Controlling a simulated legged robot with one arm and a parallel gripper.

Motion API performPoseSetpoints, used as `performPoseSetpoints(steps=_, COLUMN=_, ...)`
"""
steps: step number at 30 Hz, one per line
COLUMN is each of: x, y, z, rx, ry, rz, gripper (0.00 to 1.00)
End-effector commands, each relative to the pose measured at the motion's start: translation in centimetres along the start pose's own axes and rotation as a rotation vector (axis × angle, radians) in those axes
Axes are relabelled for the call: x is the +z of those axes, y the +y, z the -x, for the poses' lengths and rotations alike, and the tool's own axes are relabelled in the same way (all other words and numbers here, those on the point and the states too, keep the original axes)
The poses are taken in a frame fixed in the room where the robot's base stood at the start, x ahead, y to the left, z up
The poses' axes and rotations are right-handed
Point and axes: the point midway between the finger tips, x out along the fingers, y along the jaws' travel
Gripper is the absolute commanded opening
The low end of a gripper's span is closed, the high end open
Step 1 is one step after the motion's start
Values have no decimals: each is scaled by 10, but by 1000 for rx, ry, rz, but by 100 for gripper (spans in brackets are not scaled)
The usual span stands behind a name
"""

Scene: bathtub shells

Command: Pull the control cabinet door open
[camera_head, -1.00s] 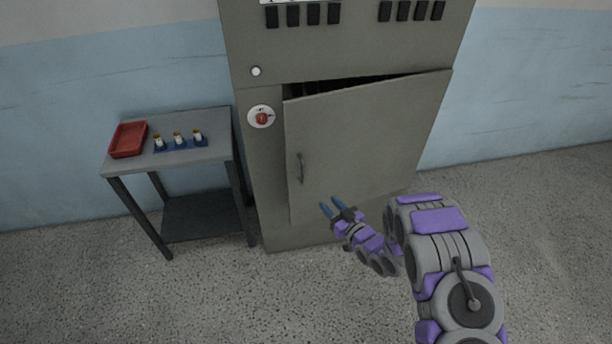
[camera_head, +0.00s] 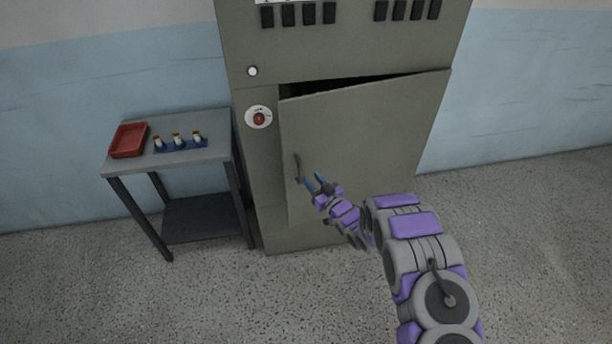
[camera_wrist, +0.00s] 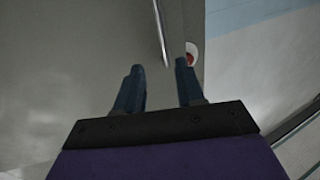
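The grey control cabinet (camera_head: 262,190) stands against the wall. Its door (camera_head: 370,135) is ajar, with a dark gap along the top edge. The door also fills the left of the wrist view (camera_wrist: 70,60). A thin vertical handle (camera_head: 297,166) is near the door's left edge; in the wrist view the handle (camera_wrist: 161,35) lies just beyond the fingertips, between their lines. My gripper (camera_head: 312,179) is open, its two blue fingers apart and empty, just right of the handle's lower part. I cannot tell whether a finger touches the handle. The fingers also show in the wrist view (camera_wrist: 158,68).
A red rotary switch (camera_head: 258,118) and a white button (camera_head: 252,71) are on the cabinet left of and above the door. A grey side table (camera_head: 215,150) with a red tray (camera_head: 128,140) and several small bottles stands close on the left. The floor in front is clear.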

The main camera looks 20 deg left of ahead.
Motion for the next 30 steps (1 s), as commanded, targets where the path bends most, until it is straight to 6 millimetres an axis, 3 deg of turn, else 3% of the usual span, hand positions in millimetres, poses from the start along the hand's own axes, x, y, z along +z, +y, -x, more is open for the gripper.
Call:
performPoseSetpoints(steps=3, x=2, y=-5, z=-21, rx=-3, ry=0, rz=2, gripper=38)
performPoseSetpoints(steps=9, x=4, y=-5, z=-40, rx=-3, ry=-4, rz=2, gripper=38)
performPoseSetpoints(steps=22, x=0, y=-1, z=-42, rx=-1, ry=0, rz=-1, gripper=38)
performPoseSetpoints(steps=30, x=2, y=-4, z=-46, rx=-2, ry=-3, rz=2, gripper=14)
